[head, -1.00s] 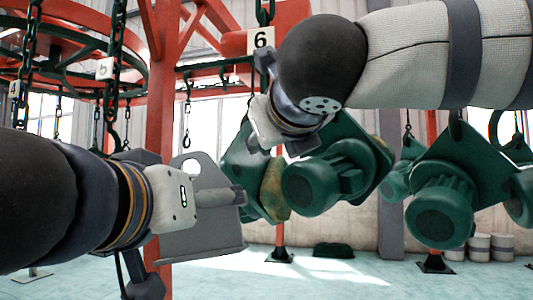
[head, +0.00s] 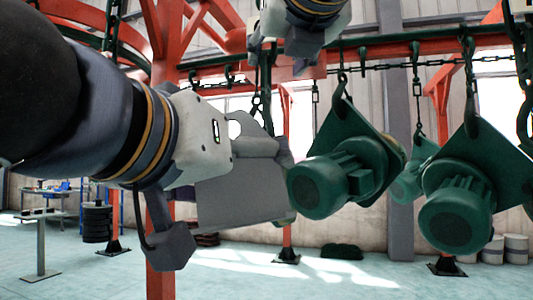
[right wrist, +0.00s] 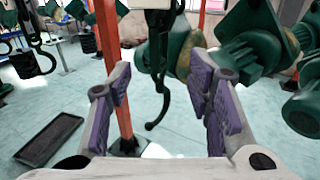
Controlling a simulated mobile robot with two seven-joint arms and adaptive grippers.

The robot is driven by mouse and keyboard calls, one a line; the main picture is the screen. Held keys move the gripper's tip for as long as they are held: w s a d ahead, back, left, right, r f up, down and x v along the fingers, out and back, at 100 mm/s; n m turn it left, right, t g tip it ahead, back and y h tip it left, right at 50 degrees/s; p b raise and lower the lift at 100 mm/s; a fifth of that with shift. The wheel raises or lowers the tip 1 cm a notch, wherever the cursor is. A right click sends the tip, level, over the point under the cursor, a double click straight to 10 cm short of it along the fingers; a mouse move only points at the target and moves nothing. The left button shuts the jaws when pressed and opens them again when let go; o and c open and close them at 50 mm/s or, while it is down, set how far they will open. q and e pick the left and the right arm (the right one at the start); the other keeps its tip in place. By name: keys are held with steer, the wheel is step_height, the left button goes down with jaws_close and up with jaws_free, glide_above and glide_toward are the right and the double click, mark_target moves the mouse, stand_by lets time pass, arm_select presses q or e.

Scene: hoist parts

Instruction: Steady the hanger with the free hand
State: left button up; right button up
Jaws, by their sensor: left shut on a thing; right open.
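The part is held below and left of the hook. Its grasped edge is partly hidden by the gripper.
Green motor-like parts (head: 345,170) hang from hooks just right of the hanger, another (head: 465,190) further right. A red post (head: 160,285) stands behind my left arm. In the right wrist view a dark tray (right wrist: 50,138) lies on the floor.

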mark_target(268, 73)
steer(key=shift+w+a+r, duration=0.1)
steer(key=shift+w+a, duration=0.1)
steer(key=shift+w, duration=0.75)
arm_select(q)
steer(key=shift+w+d+r, duration=0.3)
steer(key=shift+w+r, duration=0.45)
steer(key=shift+w, duration=0.05)
arm_select(e)
steer(key=shift+w+a, duration=0.1)
steer(key=shift+w, duration=0.6)
steer(key=shift+w+a, duration=0.15)
steer(key=shift+w, duration=0.6)
steer(key=shift+w+a, duration=0.1)
steer(key=shift+w, duration=0.6)
steer(key=shift+w, duration=0.1)
steer(key=shift+w+a, duration=0.15)
steer(key=shift+w, duration=0.55)
steer(key=shift+w+a, duration=0.15)
steer(key=shift+w, duration=0.55)
